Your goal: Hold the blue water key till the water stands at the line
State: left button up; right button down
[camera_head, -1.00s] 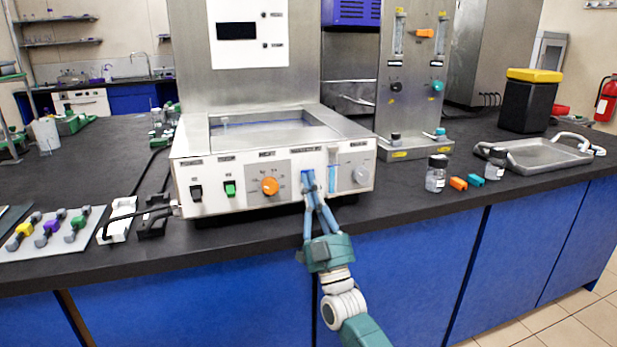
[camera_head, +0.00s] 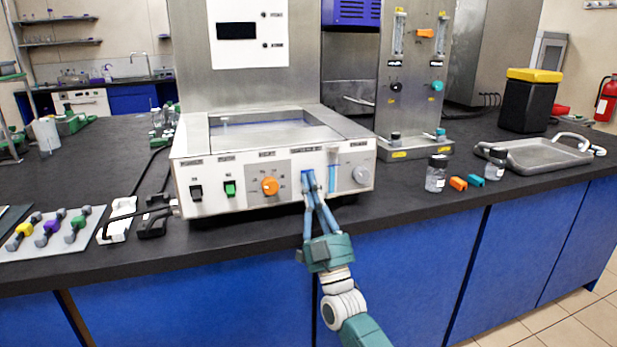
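The bath unit (camera_head: 185,180) stands on the bench with its white front panel toward me. The blue water key (camera_head: 306,178) is on that panel, right of the orange knob (camera_head: 270,186), and is partly hidden by my fingers. My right gripper (camera_head: 312,186) comes from below with its fingertips together, against the key as far as I can see. A narrow upright gauge (camera_head: 332,172) just right of the key shows pale blue water in its lower part. Its line is too small to make out. My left gripper is not in view.
Black switch (camera_head: 196,192) and green switch (camera_head: 230,189) sit left of the knob, a grey dial (camera_head: 361,174) right of the gauge. Vials (camera_head: 436,173) and a metal tray (camera_head: 545,153) stand to the right. Coloured clamps lie on a pale mat (camera_head: 92,229) at left.

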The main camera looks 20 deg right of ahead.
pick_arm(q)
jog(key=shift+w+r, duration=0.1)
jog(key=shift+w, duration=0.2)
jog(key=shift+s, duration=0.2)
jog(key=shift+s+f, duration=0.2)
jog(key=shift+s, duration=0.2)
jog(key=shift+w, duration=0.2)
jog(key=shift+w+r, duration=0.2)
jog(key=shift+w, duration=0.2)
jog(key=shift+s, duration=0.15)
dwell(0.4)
